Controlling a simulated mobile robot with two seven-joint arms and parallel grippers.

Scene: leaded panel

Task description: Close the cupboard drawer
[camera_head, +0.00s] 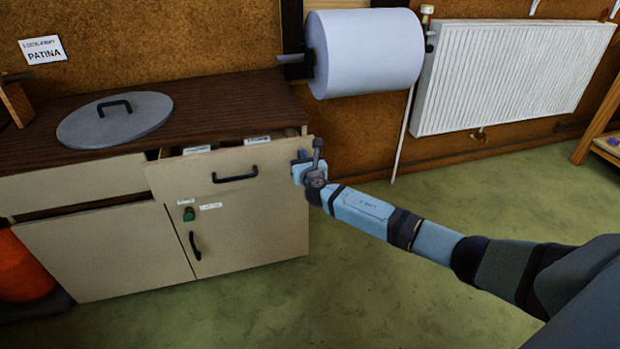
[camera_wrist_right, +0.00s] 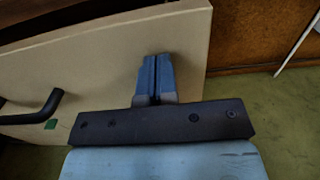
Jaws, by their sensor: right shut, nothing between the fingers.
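The cupboard drawer (camera_head: 274,160) is pulled part way out at the top right of the beige cupboard. It has a black handle (camera_head: 235,175), and a narrow gap shows its inside behind the front. My right gripper (camera_head: 303,165) is at the right end of the drawer front. In the right wrist view the gripper's blue fingers (camera_wrist_right: 155,75) are shut and empty, in front of the beige drawer front (camera_wrist_right: 110,70). The handle (camera_wrist_right: 35,108) shows at the left there. I cannot tell whether the fingertips touch the front. My left gripper is not in view.
A grey round lid (camera_head: 115,122) lies on the dark wooden cupboard top. Below the drawer is a cupboard door with a black handle (camera_head: 195,246). A paper roll (camera_head: 365,52) and a white radiator (camera_head: 510,75) are on the wall.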

